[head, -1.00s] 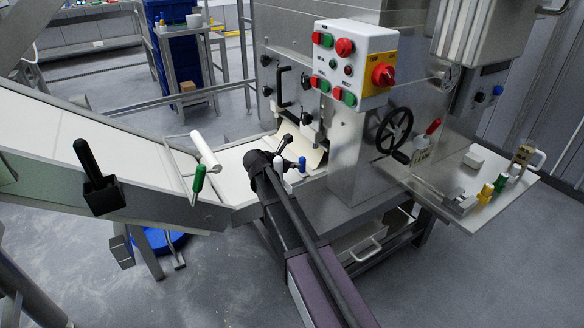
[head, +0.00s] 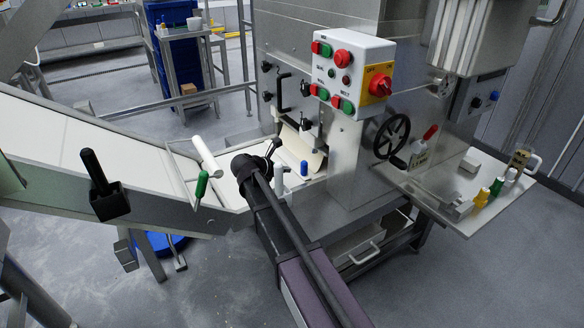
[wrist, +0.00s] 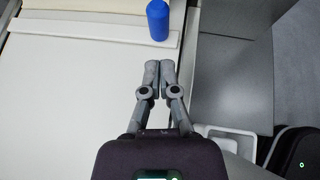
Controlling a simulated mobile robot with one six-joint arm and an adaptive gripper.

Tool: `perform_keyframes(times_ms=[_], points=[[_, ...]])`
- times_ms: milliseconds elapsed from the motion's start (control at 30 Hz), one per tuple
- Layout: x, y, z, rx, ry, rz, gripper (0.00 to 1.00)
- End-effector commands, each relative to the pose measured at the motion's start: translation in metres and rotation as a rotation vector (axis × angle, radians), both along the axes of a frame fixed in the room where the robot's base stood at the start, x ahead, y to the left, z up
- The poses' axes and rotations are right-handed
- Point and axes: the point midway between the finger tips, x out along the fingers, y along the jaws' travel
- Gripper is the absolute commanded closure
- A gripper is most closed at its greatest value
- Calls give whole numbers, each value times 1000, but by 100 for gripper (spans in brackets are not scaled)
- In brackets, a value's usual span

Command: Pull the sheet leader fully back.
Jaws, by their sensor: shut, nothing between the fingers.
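The pale sheet (head: 311,157) comes out of the machine's opening in the head view. In the wrist view a broad cream sheet or belt surface (wrist: 75,90) fills the left side, with a pale bar (wrist: 95,32) across it. A blue upright grip (wrist: 158,20) stands at the bar's right end; it also shows in the head view (head: 304,168). I take this bar and grip to be the leader's. My gripper (wrist: 158,66) is shut and empty, its fingertips together, apart from the blue grip and below it in the wrist picture. In the head view my gripper (head: 273,146) is left of the blue grip.
A green-handled white roller (head: 205,156) crosses the conveyor (head: 85,140) at left. The control box (head: 352,66) and handwheel (head: 392,136) are on the machine. A side shelf (head: 485,205) holds bottles and small items. Grey panels lie right of the fingers in the wrist view.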

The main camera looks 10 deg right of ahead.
Motion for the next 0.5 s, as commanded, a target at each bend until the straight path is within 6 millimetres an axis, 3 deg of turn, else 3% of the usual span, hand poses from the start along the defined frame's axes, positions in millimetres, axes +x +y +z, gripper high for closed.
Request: perform_keyframes(times_ms=[200,500], points=[[-10,16,19,-1,0,-7,100],[-16,24,25,-1,-1,-13,100]])
